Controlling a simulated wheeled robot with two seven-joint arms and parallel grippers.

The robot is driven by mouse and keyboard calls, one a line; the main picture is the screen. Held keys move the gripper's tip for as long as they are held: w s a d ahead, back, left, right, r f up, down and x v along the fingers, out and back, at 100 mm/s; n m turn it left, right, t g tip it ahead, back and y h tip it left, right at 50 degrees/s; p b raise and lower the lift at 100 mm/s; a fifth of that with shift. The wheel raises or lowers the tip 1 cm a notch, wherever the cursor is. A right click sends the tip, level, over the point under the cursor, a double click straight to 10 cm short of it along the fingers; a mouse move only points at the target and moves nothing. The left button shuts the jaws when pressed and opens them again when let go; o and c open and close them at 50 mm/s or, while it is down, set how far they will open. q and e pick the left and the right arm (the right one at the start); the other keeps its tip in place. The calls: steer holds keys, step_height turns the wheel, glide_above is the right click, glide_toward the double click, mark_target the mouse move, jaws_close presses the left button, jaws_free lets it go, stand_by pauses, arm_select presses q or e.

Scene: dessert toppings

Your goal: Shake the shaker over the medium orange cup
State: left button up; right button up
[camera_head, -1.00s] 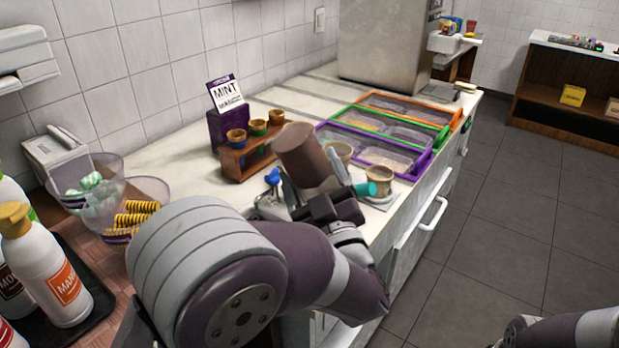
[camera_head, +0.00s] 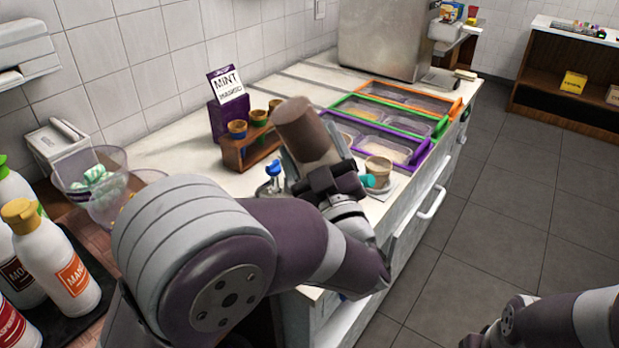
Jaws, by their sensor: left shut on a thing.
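A brown cylindrical shaker (camera_head: 302,128) is held tilted, its upper end leaning left. My left gripper (camera_head: 316,166) is shut on its lower part. A tan cup (camera_head: 379,168) stands on a pale mat at the counter's front edge, just right of and below the gripper. I cannot tell its size or whether it is orange. A teal piece (camera_head: 368,181) shows beside the cup; the gripper hides what it belongs to. The shaker's outlet is not visible. My right arm shows at the bottom right, but its gripper is out of view.
A wooden rack (camera_head: 234,158) with several small cups stands behind, by a purple MINT sign (camera_head: 229,90). A blue-topped item (camera_head: 273,168) is close left of the gripper. Purple (camera_head: 410,158), green and orange topping trays lie beyond. Sauce bottles (camera_head: 60,262) stand at the left.

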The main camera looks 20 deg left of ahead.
arm_select(q)
step_height(320, 180, down, 8)
steer(key=b, duration=0.7)
steer(key=shift+s, duration=0.1)
steer(key=shift+r+p, duration=2.55)
steer(key=shift+r, duration=1.5)
